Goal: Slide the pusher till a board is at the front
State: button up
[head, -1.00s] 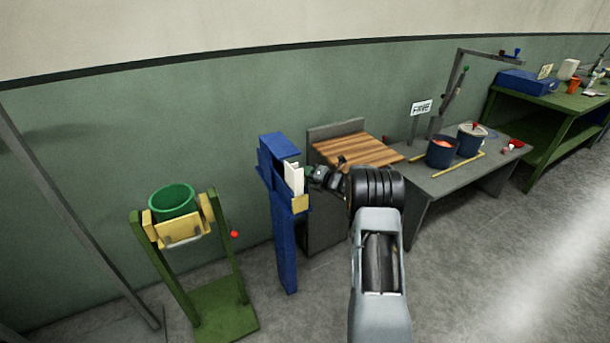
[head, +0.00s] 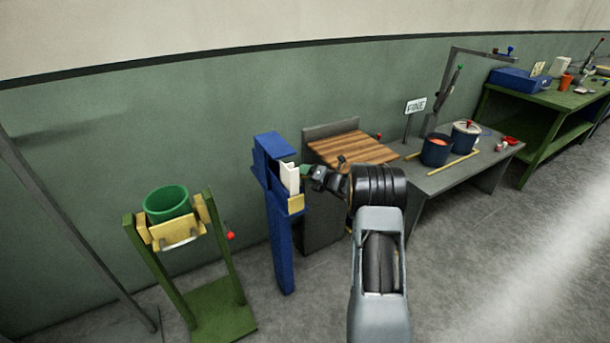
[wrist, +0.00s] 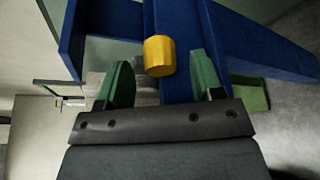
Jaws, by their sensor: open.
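A tall blue stand (head: 281,235) holds a white board-like piece (head: 290,178) upright at its top, with a yellow block (head: 296,203) below it. My gripper (head: 308,172) is just right of the white piece in the head view. In the wrist view, my gripper (wrist: 162,80) is open, its green fingers apart. A yellow knob (wrist: 160,56) on the blue frame (wrist: 225,45) shows between and slightly beyond the fingertips. I cannot tell whether either finger touches it. Which part is the pusher, and whether a board is at the front, is unclear.
A green stand (head: 185,285) with a green bucket (head: 168,203) is at the left. A grey cabinet with a striped wooden top (head: 352,148) stands behind my arm. A grey table (head: 445,178) with two dark buckets is at the right. The floor at right is clear.

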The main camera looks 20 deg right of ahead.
jog(key=v, duration=1.1)
jog(key=shift+s, duration=0.35)
jog(key=shift+d, duration=0.1)
